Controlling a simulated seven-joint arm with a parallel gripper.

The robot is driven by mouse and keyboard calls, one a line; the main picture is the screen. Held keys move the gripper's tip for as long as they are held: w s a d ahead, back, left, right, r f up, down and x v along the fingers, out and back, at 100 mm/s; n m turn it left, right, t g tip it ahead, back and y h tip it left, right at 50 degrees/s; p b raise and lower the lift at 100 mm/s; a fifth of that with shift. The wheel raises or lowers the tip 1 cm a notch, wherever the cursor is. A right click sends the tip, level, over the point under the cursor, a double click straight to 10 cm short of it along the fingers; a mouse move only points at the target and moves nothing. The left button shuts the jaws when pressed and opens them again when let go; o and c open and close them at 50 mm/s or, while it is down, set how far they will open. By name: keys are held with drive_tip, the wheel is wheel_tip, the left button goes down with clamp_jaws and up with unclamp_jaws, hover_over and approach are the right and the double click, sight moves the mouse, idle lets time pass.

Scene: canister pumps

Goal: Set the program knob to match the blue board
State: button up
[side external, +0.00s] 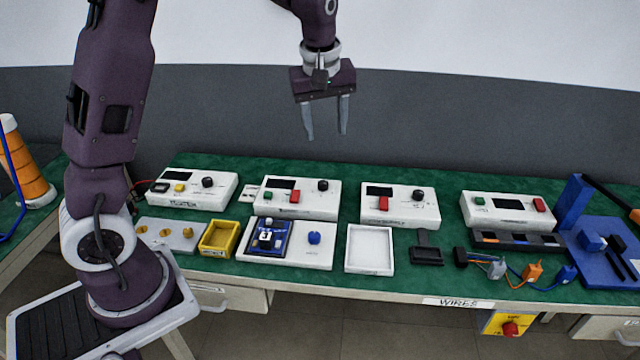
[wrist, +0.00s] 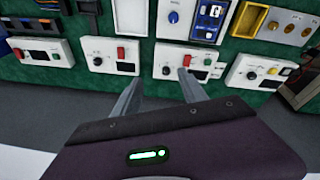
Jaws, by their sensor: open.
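The blue board (side external: 268,237) sits on the left part of a white panel (side external: 296,264) at the front middle of the bench, with a small white tile marked with a dark figure on it. The blue program knob (side external: 314,238) stands on the same panel, right of the board. In the wrist view the blue board (wrist: 209,20) and the blue knob (wrist: 173,17) show near the top edge. The knob's exact pointing direction is too small to tell. My gripper (side external: 326,136) is open and empty, high above the rear of the bench, well apart from the panel.
White instrument boxes (side external: 297,211) with black knobs and coloured buttons line the back. A yellow tray (side external: 219,238) stands left of the panel, a white empty tray (side external: 370,269) right of it. Coloured wire plugs (side external: 533,271) and a blue stand (side external: 573,207) lie farther right. The air above is clear.

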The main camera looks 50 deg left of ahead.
sight(323, 183)
drive_tip(key=w+a+f+n+y, duration=0.1)
drive_tip(key=w+a+f, duration=0.2)
drive_tip(key=f, duration=0.5)
drive_tip(key=w+a+f+n+g+y, duration=0.1)
drive_tip(key=a+f, duration=0.3)
drive_tip(key=f, duration=0.4)
drive_tip(key=w+a+f+n+g, duration=0.1)
drive_tip(key=w+a+f+n, duration=0.2)
drive_tip(key=f, duration=0.5)
drive_tip(key=shift+w+a+f+y, duration=0.15)
drive_tip(key=shift+w+a+y, duration=0.3)
drive_tip(key=shift+w, duration=0.4)
clamp_jaws()
